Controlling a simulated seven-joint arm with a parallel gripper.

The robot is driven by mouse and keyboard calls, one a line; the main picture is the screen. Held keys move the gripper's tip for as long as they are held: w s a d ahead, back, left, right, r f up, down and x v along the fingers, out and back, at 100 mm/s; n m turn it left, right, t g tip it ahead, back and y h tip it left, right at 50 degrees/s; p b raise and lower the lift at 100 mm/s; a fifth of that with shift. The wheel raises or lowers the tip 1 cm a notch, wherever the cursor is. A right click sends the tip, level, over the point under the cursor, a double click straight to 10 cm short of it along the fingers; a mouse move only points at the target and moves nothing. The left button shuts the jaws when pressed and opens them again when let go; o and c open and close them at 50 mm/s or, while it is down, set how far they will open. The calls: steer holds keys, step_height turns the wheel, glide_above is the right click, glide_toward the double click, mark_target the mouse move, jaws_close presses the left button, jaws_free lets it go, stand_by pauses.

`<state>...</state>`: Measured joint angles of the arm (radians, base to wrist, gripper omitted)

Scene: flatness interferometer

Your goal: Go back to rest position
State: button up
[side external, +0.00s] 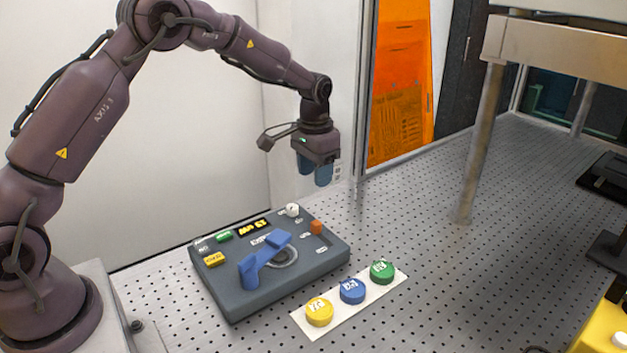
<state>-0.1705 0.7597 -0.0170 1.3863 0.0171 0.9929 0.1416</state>
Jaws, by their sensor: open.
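My gripper (315,172) hangs from the end of my arm, pointing down, with its blue fingers apart and nothing between them. It is in the air above and behind the right back part of the grey instrument box (215,283). The box lies on the perforated table and carries a blue arched lever or clamp (262,262) over a round ring (284,257). On its top are also a green button (224,236), a yellow button (214,259), a white knob (292,209), an orange block (316,227) and a small yellow-lettered display (254,227).
A white strip (300,323) in front of the box holds a yellow disc (319,311), a blue disc (352,290) and a green disc (382,271). A metal post (478,150) stands at right. An orange panel (400,80) is behind. The table's middle right is clear.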

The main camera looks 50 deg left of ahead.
steer(key=s+d+r+t, duration=0.2)
steer(key=s+r, duration=0.3)
steer(key=s, duration=0.4)
steer(key=s+d+r+t, duration=0.1)
steer(key=s+d+r, duration=0.2)
steer(key=s+r, duration=0.3)
steer(key=s+d+r+t, duration=0.2)
steer(key=s+r, duration=0.4)
steer(key=s, duration=0.8)
steer(key=shift+d+r+t, duration=0.2)
steer(key=shift+d+t, duration=0.1)
steer(key=shift+d, duration=0.15)
stand_by(1.7)
